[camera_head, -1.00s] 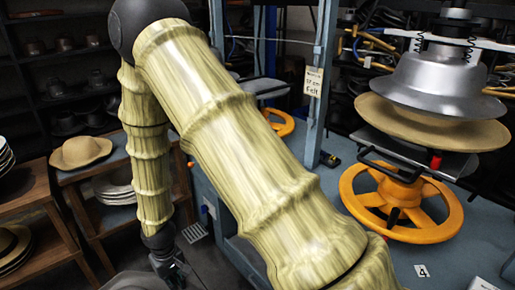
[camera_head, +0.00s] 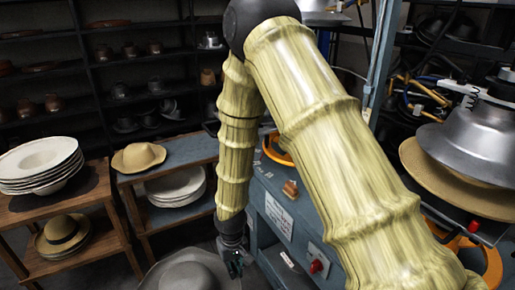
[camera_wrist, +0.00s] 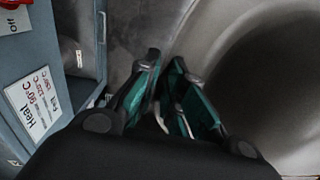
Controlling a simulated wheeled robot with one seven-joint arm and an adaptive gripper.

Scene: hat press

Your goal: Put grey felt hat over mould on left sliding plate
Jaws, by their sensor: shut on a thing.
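The grey felt hat (camera_head: 188,273) shows at the bottom of the head view, low beside the press bench and cut off by the picture edge. My gripper (camera_head: 236,266) is at its right side. In the wrist view, my gripper (camera_wrist: 165,62) has its fingers close together, shut on the grey hat's brim (camera_wrist: 235,55); the hat fills the right side. The exact contact at the fingertips is hard to see. The mould and left sliding plate are not visible; my arm covers much of the press area.
The blue press bench (camera_head: 292,215) stands right of my gripper, with a red knob (camera_head: 317,267). A second press with a tan hat (camera_head: 455,180) is at the right. Wooden tables with a white hat stack (camera_head: 40,163) and a tan hat (camera_head: 139,157) stand left.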

